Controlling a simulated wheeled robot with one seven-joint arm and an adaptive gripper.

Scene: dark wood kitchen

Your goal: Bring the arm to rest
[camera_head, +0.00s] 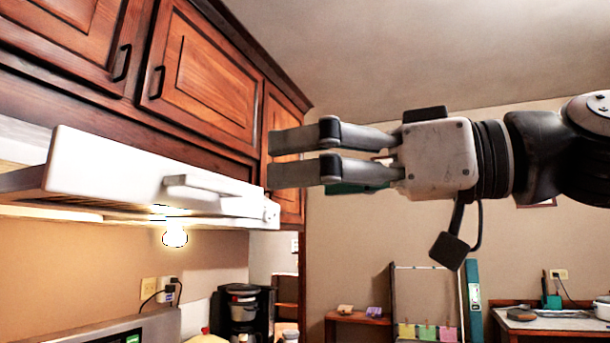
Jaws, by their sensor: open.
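My gripper (272,157) is raised at the middle of the view, pointing left. Its two fingers are apart with a narrow gap between them, and nothing shows in the gap. The arm reaches in from the right edge. In the picture the fingertips overlap the wooden cabinet (287,108) and come close to the right end of the white range hood (150,180). I cannot tell how far apart in depth they are.
Wooden upper cabinets (205,77) run along the upper left. A lit bulb (175,238) shows under the hood. A coffee maker (243,308) stands below. A small shelf (358,319) and a side table (555,322) stand by the back wall. Open air surrounds the arm.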

